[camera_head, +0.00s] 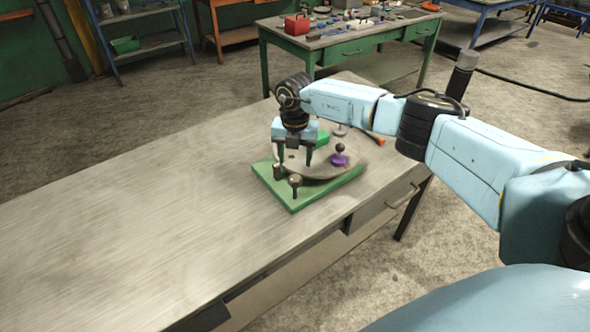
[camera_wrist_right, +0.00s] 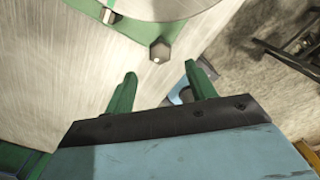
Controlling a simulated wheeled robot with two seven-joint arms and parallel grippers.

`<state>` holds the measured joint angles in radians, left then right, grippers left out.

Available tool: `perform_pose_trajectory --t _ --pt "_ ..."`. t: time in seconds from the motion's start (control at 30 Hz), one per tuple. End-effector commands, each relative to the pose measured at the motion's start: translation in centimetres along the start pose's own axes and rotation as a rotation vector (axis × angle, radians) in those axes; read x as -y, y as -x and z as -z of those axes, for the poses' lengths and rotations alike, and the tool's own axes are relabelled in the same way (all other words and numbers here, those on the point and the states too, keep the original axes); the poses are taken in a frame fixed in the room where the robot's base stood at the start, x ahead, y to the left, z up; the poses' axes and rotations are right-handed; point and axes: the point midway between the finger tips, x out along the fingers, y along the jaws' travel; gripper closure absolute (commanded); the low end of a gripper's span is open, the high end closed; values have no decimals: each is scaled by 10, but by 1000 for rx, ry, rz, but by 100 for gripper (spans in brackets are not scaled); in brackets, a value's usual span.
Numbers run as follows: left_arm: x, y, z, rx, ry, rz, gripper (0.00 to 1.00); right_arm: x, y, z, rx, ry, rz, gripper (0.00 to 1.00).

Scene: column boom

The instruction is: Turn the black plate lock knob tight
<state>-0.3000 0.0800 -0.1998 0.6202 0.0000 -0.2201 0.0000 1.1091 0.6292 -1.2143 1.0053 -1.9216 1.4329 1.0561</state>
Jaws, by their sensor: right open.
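A round grey plate (camera_head: 310,165) lies on a green base (camera_head: 287,203) on the workbench. A dark knob (camera_head: 295,181) stands upright at the base's near corner; a dark knob (camera_wrist_right: 159,51) also shows in the right wrist view, ahead of the fingertips. Another dark knob-like part (camera_head: 278,172) is just left of it in the head view. I cannot tell for certain which is the lock knob. My right gripper (camera_head: 295,161) points down over the plate's left part, open and empty. Its green fingers (camera_wrist_right: 162,87) are spread, with nothing between them. My left gripper is not in view.
A purple knob (camera_head: 339,159) with a black ball sits on the plate's right side. An orange-handled tool (camera_head: 374,138) lies behind it. The workbench (camera_head: 130,220) is bare to the left. A green bench (camera_head: 345,42) with several small items stands behind.

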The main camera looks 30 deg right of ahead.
Motion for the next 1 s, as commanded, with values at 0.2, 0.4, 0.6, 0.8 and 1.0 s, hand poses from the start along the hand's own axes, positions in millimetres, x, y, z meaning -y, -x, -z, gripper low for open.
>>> perform_pose_trajectory --t 0.2,0.4,0.6,0.8,1.0 --pt "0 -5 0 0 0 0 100 0 42 0 2 0 -3 44" --pt "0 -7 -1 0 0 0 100 0 58 0 1 -1 -1 44" --pt "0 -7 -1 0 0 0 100 0 61 0 0 -1 0 44" --pt "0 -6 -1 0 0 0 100 0 60 0 0 -1 0 44" --pt "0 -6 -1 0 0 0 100 -3 58 2 -5 6 -9 44"
